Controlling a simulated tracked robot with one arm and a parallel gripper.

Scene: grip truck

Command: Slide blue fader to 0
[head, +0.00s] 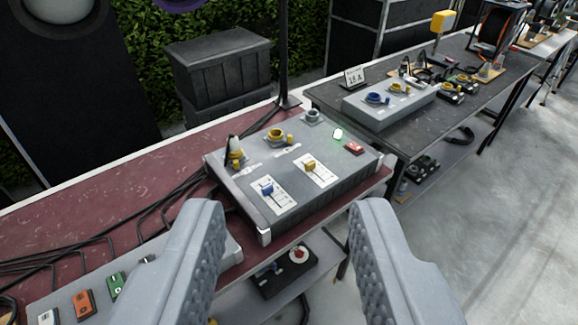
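The blue fader (267,189) is a small blue knob on a white scale plate, on the front left of a grey control box (335,165). It sits near the upper end of its slot as pictured. The scale's numbers are too small to read. A yellow fader (309,166) stands on a like plate to its right. My gripper (290,235) is open and empty, its two grey ribbed fingers wide apart at the bottom of the view. The fingers are nearer the camera than the box, and the blue fader shows between and beyond them, apart from both.
Black cables (150,215) lie left on the red table (90,195). Another box with switches (75,305) is partly behind my left finger.

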